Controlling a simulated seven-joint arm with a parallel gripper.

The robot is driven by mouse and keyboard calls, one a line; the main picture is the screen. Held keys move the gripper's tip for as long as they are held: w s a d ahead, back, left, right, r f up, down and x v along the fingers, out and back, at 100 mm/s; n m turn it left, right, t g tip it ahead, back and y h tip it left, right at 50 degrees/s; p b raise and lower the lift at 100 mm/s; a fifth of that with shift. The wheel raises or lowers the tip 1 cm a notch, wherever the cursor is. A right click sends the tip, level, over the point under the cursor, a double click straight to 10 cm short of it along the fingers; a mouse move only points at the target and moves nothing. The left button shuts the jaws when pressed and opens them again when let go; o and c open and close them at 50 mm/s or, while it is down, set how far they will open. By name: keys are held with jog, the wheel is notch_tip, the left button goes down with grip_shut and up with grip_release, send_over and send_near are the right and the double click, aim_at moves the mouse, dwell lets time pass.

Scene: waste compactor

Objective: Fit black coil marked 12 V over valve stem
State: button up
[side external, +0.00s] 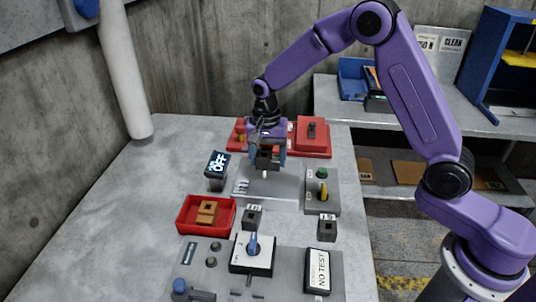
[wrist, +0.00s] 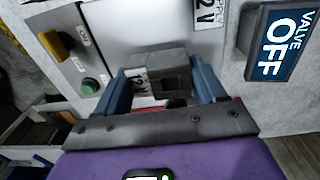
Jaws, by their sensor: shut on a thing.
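My gripper (wrist: 162,84) is shut on a dark coil (wrist: 172,72), with one blue finger on each side of it. The coil has a square hole and a white label that appears to read 12 V. In the side view, my gripper (side external: 267,158) holds the coil above a pale metal plate (side external: 272,187) in the middle of the bench. In the wrist view a supply label (wrist: 206,12) reading 12 V shows on the plate. A small light tip shows just below the gripper in the side view; I cannot tell whether it is the valve stem.
Two other dark coils (side external: 252,218) (side external: 327,229) stand in front. A red tray (side external: 183,226) holds a brown block. A VALVE OFF display (side external: 217,164) stands left; a button-and-switch box (side external: 335,196) stands right. Red boxes (side external: 312,137) are behind. A blue-handled control panel (side external: 217,283) is in front.

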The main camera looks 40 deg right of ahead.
aim_at(268, 167)
jog(key=shift+f, duration=1.9)
jog(key=o, duration=1.4)
jog(key=shift+c, duration=0.2)
notch_tip(268, 167, up, 17)
jog(key=shift+w+a+r, duration=0.15)
jog(key=shift+r, duration=0.05)
jog(key=s+n, duration=1.1)
jog(key=s, duration=0.6)
jog(key=s+d+f+n, duration=0.2)
jog(key=s+d+n, duration=0.2)
jog(key=s, duration=0.5)
jog(key=s+d+f+n, duration=0.2)
jog(key=s+n, duration=0.4)
jog(key=s, duration=0.3)
jog(key=shift+d+f+n+y, duration=0.2)
jog(key=shift+d+n+y, duration=0.1)
jog(key=shift+d, duration=0.55)
